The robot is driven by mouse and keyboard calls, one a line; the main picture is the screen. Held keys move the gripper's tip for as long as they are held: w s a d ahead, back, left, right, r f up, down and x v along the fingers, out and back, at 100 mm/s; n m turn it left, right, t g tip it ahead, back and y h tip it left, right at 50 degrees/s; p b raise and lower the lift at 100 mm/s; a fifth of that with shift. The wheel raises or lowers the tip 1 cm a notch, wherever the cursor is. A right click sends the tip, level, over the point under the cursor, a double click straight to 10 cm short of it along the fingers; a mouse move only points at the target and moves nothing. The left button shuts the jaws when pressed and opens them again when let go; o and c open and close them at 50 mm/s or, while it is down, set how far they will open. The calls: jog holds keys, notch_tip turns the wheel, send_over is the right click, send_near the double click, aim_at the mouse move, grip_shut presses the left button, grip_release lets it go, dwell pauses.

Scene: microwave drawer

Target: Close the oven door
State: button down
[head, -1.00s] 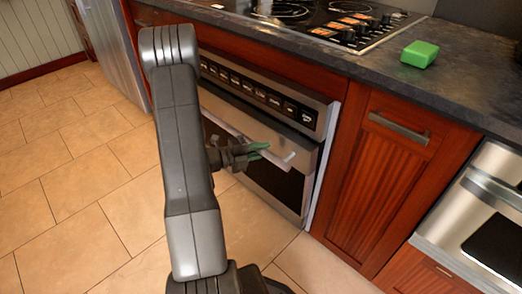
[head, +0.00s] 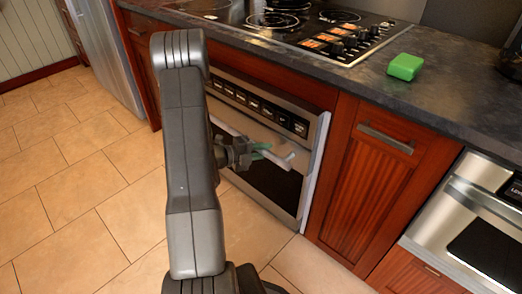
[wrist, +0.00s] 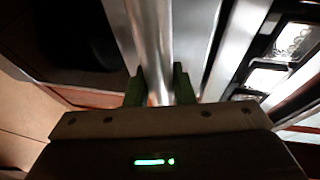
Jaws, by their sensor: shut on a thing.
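The oven door (head: 272,182) is below the cooktop, a silver panel with a dark window. It leans out a little at the top, with a narrow dark gap below the control strip. Its long silver handle (head: 282,158) runs across the upper part. My gripper (head: 264,151) is at the handle, shut on it toward its right part. In the wrist view, the green fingers of my gripper (wrist: 157,88) stand on both sides of the handle (wrist: 150,45). My arm hides the left part of the door and handle.
A row of dark buttons (head: 262,103) lies above the door. A red wooden cabinet (head: 357,190) stands to its right, then a silver appliance (head: 440,215). A green box (head: 405,66) sits on the dark counter (head: 440,100). The tiled floor (head: 90,210) at left is clear.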

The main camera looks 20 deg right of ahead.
jog(key=shift+w+d+r, duration=0.1)
jog(key=shift+d+r, duration=0.05)
jog(key=shift+r, duration=0.05)
jog(key=c, duration=1.3)
grip_release()
jog(key=shift+d, duration=0.15)
jog(key=shift+o, duration=0.2)
jog(key=shift+f, duration=0.1)
jog(key=a+r+p, duration=0.2)
jog(key=a+p, duration=0.1)
jog(key=a, duration=1)
jog(key=shift+a+r, duration=0.3)
jog(key=shift+r, duration=0.05)
jog(key=d+f+b, duration=0.1)
jog(key=d, duration=0.3)
jog(key=d+f+b, duration=0.1)
jog(key=d, duration=0.4)
jog(key=d+b, duration=0.1)
jog(key=d, duration=0.3)
jog(key=shift+d+f, duration=0.2)
jog(key=shift+f, duration=0.2)
